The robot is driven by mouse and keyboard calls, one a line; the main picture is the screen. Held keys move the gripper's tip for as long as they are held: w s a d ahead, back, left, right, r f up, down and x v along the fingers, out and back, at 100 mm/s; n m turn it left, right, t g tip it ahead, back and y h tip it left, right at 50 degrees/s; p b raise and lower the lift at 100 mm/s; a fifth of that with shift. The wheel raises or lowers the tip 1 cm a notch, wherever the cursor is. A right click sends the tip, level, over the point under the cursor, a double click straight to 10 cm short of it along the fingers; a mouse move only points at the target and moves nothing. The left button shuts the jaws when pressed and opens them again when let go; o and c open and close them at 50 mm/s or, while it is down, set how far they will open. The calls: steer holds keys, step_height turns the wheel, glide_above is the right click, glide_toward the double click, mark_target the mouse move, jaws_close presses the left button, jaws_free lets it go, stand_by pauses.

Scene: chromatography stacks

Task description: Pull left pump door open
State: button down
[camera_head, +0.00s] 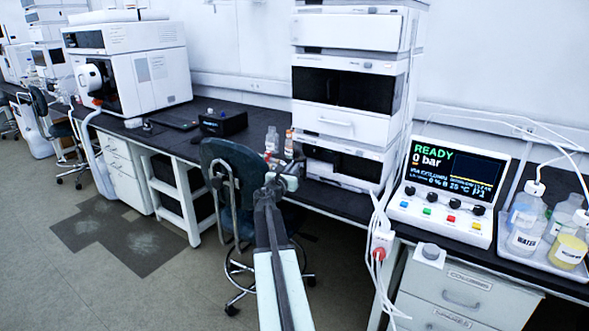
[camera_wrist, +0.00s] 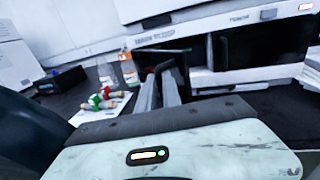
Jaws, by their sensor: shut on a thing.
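The pump is the lowest module of the white stack, with a dark front (camera_head: 345,164) behind and right of my gripper (camera_head: 284,172). In the wrist view its white front with dark windows (camera_wrist: 258,45) fills the upper right. The left pump door (camera_wrist: 160,50) shows there as a dark, narrow shape at the pump's left side. My gripper (camera_wrist: 164,75) is shut on it, apparently at its handle. The fingers hide the grasped part, and I cannot tell how far the door stands open.
A brown bottle (camera_head: 289,144) and a clear bottle (camera_head: 271,139) stand on the dark bench left of the stack. A dark chair (camera_head: 233,175) stands left of my arm. A control unit (camera_head: 451,185) and tray of bottles (camera_head: 520,262) are at right.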

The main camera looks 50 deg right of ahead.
steer(key=c, duration=1.5)
jaws_free()
steer(key=shift+w+d+f, duration=0.1)
steer(key=shift+d+f, duration=0.05)
steer(key=v, duration=0.8)
steer(key=shift+d, duration=0.1)
steer(key=shift+c, duration=0.4)
